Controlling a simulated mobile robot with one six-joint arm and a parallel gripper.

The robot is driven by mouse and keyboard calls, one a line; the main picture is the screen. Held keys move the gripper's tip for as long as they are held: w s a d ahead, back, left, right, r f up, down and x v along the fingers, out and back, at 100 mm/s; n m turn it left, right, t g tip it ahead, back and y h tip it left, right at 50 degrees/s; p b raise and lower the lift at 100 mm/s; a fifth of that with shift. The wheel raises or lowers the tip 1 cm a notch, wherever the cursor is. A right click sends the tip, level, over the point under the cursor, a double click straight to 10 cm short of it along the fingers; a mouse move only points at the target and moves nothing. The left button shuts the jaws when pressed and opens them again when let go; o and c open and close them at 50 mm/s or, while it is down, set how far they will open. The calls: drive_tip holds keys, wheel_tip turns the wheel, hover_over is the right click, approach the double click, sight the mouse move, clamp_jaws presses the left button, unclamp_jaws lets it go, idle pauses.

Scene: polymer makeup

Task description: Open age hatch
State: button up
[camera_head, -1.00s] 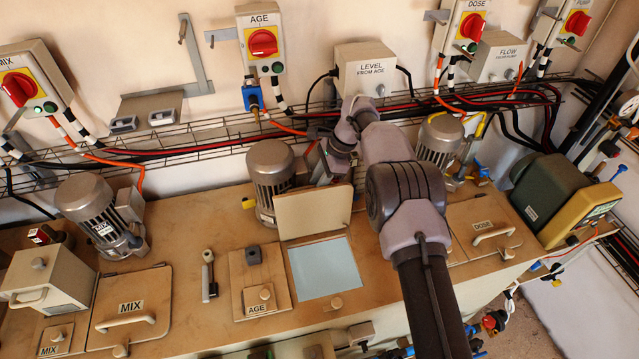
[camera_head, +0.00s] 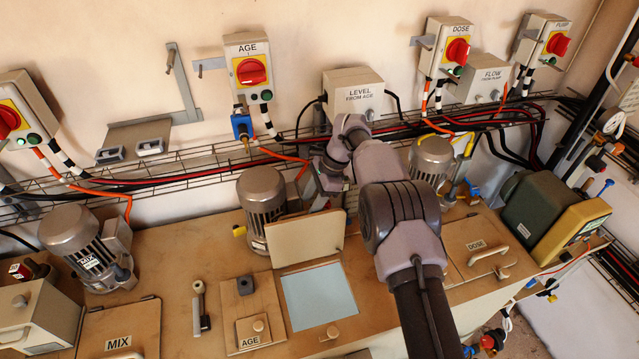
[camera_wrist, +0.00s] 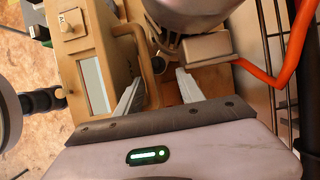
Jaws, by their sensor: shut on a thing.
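The AGE hatch lid (camera_head: 305,236) is a tan square plate. It stands raised, leaning back at the rear edge of its opening (camera_head: 318,296), which shows pale blue inside. My gripper (camera_head: 322,196) is behind the lid, and its fingers are mostly hidden in the head view. In the wrist view my gripper (camera_wrist: 157,86) has its two pale fingers apart, with a tan piece, apparently the lid's handle (camera_wrist: 168,88), between them. The fingers' contact with it is hard to see. The opening (camera_wrist: 96,84) also shows there.
A small plate labelled AGE (camera_head: 251,330) with a knob lies left of the opening. A grey motor (camera_head: 262,205) stands close behind and left of the lid. An orange cable (camera_wrist: 285,70) runs near my gripper. The DOSE hatch (camera_head: 476,246) is shut at the right.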

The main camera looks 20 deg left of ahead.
drive_tip(key=p+v, duration=0.3)
drive_tip(key=v, duration=1.2)
drive_tip(key=shift+r, duration=0.3)
drive_tip(key=shift+d, duration=0.1)
drive_tip(key=s+d+r+n+t+b, duration=0.4)
drive_tip(key=s+d+r+b, duration=0.6)
drive_tip(key=s+d, duration=0.3)
drive_tip(key=s+d+f+n+t+b, duration=0.1)
drive_tip(key=s+d+f+b, duration=0.1)
drive_tip(key=s, duration=0.5)
drive_tip(key=s+d+f+n+t+h+b, duration=0.1)
drive_tip(key=s+d+f+b, duration=0.2)
drive_tip(key=s+f, duration=0.4)
drive_tip(key=s+d+f+n+t+h+b, duration=0.1)
drive_tip(key=s+d+f+b, duration=0.2)
drive_tip(key=s, duration=0.6)
drive_tip(key=shift+d+f+t, duration=0.3)
drive_tip(key=shift+d+f, duration=0.55)
drive_tip(key=shift+d, duration=0.25)
